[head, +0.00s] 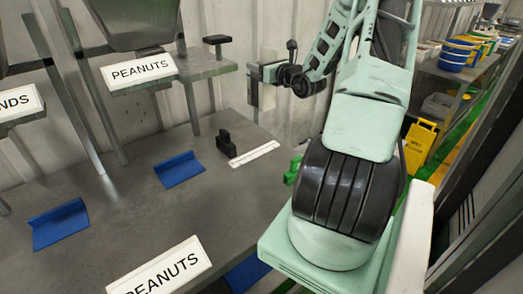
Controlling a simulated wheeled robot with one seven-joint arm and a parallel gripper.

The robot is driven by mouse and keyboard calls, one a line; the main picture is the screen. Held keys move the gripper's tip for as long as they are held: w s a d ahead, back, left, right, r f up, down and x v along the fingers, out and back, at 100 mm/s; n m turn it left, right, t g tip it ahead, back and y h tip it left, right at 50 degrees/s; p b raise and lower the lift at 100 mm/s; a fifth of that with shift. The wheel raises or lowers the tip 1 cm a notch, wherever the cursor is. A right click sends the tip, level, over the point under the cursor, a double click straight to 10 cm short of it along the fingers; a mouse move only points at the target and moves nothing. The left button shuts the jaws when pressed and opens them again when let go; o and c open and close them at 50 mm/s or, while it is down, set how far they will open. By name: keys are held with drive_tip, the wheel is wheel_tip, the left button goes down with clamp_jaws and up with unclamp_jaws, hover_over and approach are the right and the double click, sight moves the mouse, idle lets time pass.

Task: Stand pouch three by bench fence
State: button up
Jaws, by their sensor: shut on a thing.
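My gripper (262,77) is at the upper middle, above the far right part of the bench (150,215) and in front of the pale wall. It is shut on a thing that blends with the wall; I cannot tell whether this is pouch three. Two blue angled pieces, one nearer the middle (180,169) and one at the left (60,224), lie on the bench. I cannot tell which part is the bench fence. No other pouch can be made out.
A black block (226,143) and a white strip (254,154) are on the bench below my gripper. PEANUTS signs hang on a shelf (140,72) and at the front (160,267). Metal posts stand at the left. Blue tubs (453,55) and a yellow sign (420,142) are far right.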

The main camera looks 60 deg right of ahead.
sight(261, 101)
drive_tip(key=shift+f+b, duration=0.55)
drive_tip(key=shift+f, duration=6)
drive_tip(key=shift+f, duration=0.15)
drive_tip(key=o, duration=1.5)
drive_tip(key=shift+o, duration=0.7)
